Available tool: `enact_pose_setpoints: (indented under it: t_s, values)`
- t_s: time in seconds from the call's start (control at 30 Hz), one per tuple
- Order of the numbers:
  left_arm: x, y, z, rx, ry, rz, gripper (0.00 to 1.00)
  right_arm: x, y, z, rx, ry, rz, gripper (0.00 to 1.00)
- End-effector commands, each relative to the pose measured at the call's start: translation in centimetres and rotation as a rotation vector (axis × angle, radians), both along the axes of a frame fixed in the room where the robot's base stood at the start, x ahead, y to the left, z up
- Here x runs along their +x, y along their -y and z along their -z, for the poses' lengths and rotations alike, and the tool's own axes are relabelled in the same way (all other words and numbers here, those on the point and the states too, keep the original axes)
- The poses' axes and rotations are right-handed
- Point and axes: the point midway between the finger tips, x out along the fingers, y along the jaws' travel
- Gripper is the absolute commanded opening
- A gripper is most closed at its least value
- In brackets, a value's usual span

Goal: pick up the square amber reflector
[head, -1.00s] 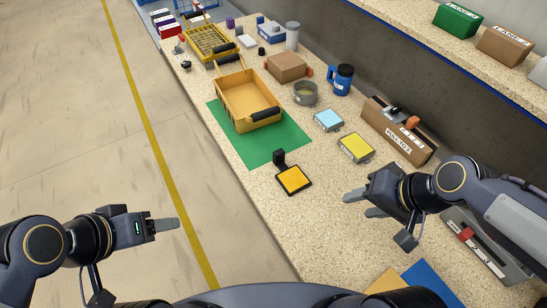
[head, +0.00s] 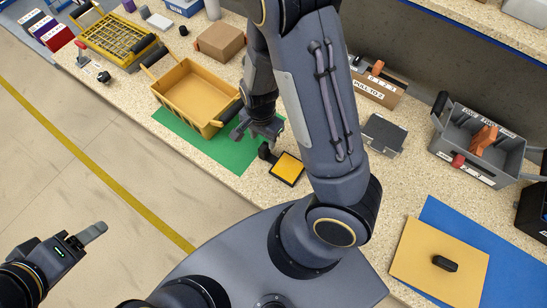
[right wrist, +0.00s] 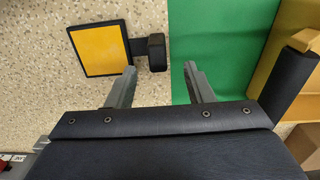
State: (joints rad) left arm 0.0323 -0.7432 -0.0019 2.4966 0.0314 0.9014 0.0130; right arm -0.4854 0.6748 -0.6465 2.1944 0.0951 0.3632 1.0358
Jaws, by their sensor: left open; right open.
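The square amber reflector (head: 287,168) lies flat on the speckled counter, a yellow-orange face in a black frame with a black block-like grip (head: 264,151) at one side. It also shows in the right wrist view (right wrist: 100,47), with the grip (right wrist: 156,52) beside it. My right gripper (head: 258,135) is open and empty, above the counter by the green mat's edge, close to the grip. In the right wrist view its fingers (right wrist: 162,80) point toward the grip and the green mat, the left fingertip near the grip. My left gripper (head: 93,233) is open and empty over the floor.
A yellow tray (head: 188,108) with dark handles stands on the green mat (head: 237,157). A cardboard box (head: 220,40) and a yellow wire basket stand farther back. A grey tote (head: 478,150) is at right. A tan board (head: 418,262) with a black grip lies on a blue mat. My right arm hides part of the counter.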

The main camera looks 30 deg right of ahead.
Motion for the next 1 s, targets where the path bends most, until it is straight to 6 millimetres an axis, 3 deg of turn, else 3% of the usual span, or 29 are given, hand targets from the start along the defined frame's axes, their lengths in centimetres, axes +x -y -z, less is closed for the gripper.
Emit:
enact_pose_setpoints:
  t_s: [0.33,0.67,1.0]
  values:
    - [0.0,0.0,0.4,0.0,0.0,0.0,0.6,-0.5,0.1,4.9,0.001,-0.006,-0.001,0.47]
    - [0.0,0.0,0.4,0.0,0.0,0.0,0.6,-0.4,0.0,5.7,0.002,-0.001,-0.003,0.47]
    - [0.0,0.0,0.4,0.0,0.0,0.0,0.6,-0.4,0.0,5.7,0.002,-0.001,-0.002,0.05]
